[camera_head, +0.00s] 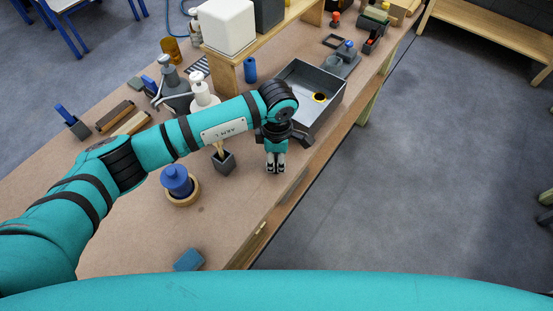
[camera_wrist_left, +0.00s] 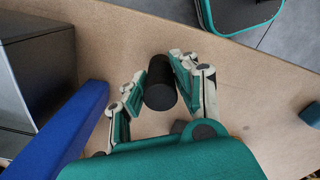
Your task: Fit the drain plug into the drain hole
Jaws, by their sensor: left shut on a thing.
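The drain plug, a short black cylinder (camera_wrist_left: 160,95), is between the fingers of my left gripper (camera_wrist_left: 160,82) in the left wrist view. The gripper is shut on it, above the bare bench top. In the head view my left gripper (camera_head: 275,168) points down near the bench's front edge, and the plug is too small and covered to make out there. The grey basin (camera_head: 333,108) stands just beyond the gripper, up and to the right, apart from it. Its drain hole (camera_head: 320,97) shows as a dark spot with a yellow ring in the floor. My right gripper is out of view.
A small dark holder (camera_head: 224,162) stands left of the gripper. A wooden riser (camera_head: 265,50) with a white box stands behind. The bench ends right of the basin.

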